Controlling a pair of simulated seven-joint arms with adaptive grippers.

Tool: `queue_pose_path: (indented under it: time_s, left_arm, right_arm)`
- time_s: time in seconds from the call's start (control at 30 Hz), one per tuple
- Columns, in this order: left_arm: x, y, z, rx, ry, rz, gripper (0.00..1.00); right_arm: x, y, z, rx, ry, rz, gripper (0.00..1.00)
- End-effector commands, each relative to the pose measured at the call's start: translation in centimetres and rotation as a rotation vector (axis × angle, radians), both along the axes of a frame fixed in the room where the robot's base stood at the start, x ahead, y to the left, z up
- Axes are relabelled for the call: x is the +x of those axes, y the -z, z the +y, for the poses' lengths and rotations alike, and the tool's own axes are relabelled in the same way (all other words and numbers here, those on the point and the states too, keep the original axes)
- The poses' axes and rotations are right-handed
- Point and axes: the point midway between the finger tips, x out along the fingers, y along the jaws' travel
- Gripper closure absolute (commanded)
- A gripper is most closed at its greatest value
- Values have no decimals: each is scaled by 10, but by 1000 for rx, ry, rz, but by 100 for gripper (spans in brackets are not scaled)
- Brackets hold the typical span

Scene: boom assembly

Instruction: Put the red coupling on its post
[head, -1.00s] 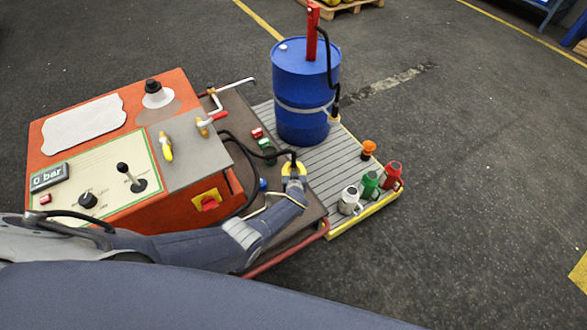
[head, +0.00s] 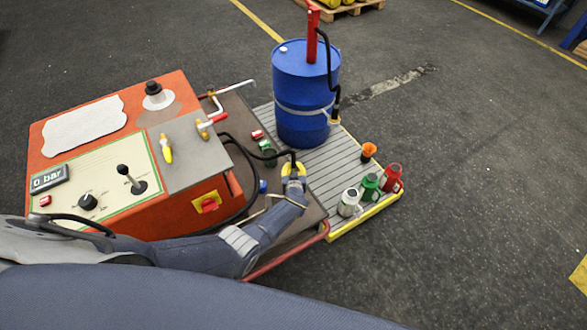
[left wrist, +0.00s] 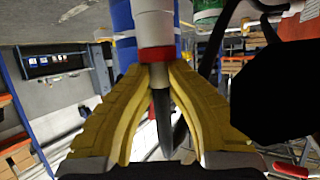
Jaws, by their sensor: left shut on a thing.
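My left gripper (head: 294,170) has yellow fingers and is over the right edge of the cart's deck. In the left wrist view the left gripper (left wrist: 157,85) is shut on a pale coupling with a red band (left wrist: 154,54). A dark tapered part lies between the fingers below it. A black hose (head: 279,152) runs from the machine to the gripper. A small red-topped fitting (head: 257,134) stands on the deck, with green ones beside it and a blue one (head: 263,186) closer to me. I cannot tell which is the red coupling's post. My right gripper is not in view.
The orange machine (head: 118,225) with its control panel stands left. A blue drum (head: 305,90) stands on the grey slatted platform (head: 325,180).

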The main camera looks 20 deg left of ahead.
Motion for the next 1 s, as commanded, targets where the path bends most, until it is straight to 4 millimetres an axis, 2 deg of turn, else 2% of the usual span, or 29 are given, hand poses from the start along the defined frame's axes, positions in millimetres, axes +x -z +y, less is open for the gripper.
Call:
queue_pose_path:
  time_s: [0.47,1.0]
  left_arm:
    - [1,0,-1,1,1,-1,100]
    - [1,11,-4,-2,0,2,100]
  right_arm:
    - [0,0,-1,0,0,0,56]
    - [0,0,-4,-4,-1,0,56]
